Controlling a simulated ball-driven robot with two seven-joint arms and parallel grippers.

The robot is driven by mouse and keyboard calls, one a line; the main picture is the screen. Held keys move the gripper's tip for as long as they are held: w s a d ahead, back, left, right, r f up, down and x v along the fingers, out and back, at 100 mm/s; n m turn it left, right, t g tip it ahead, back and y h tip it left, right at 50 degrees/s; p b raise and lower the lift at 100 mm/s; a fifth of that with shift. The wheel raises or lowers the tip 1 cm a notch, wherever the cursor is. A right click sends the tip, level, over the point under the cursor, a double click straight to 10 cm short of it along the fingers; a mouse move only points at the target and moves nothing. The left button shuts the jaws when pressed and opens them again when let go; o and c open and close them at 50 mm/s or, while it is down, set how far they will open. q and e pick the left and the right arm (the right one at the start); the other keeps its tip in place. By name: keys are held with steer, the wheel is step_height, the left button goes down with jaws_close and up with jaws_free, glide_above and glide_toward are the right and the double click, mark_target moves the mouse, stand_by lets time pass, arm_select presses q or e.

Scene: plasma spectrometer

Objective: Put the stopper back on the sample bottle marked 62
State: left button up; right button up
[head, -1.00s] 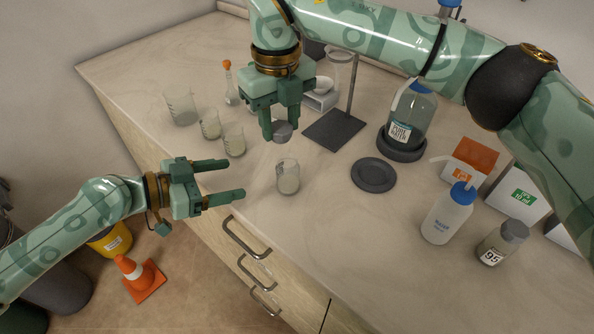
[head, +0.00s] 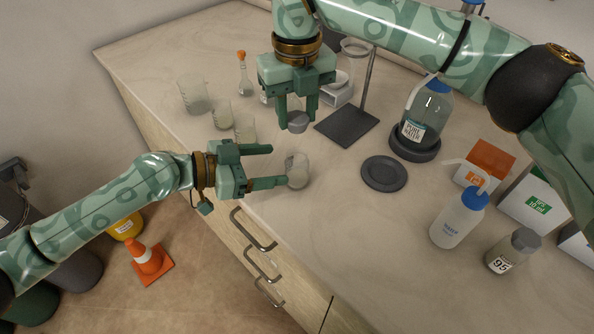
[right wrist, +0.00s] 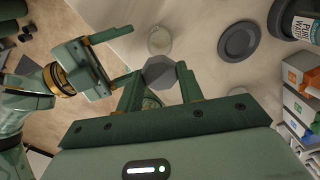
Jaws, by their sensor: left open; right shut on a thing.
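The grey stopper (head: 299,123) is held between the fingertips of my right gripper (head: 297,118), above the bench. It also shows in the right wrist view (right wrist: 158,72). A small open glass bottle with pale contents (head: 298,172) stands on the bench below and slightly nearer than the stopper, apart from it. It also shows in the right wrist view (right wrist: 159,41); I see no number on it. My left gripper (head: 278,166) is open, its fingers pointing right at this bottle. The lower fingertip is right beside the glass; I cannot tell whether it touches.
A stoppered bottle marked 95 (head: 511,252) and a wash bottle (head: 459,218) stand at the right. A dark round plate (head: 384,173) lies right of the open bottle. Beakers (head: 194,95) stand at the left. A stand's base (head: 347,126) is behind. The front bench edge is close.

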mark_target(287, 163)
arm_select(q)
steer(key=x, duration=0.6)
steer(key=shift+d, duration=0.4)
steer(key=shift+f, duration=0.1)
steer(key=c, duration=1.5)
arm_select(e)
steer(key=shift+f, duration=2.5)
steer(key=shift+f, duration=0.85)
steer(key=shift+f, duration=0.7)
steer(key=o, duration=1.1)
steer(key=shift+a, duration=0.1)
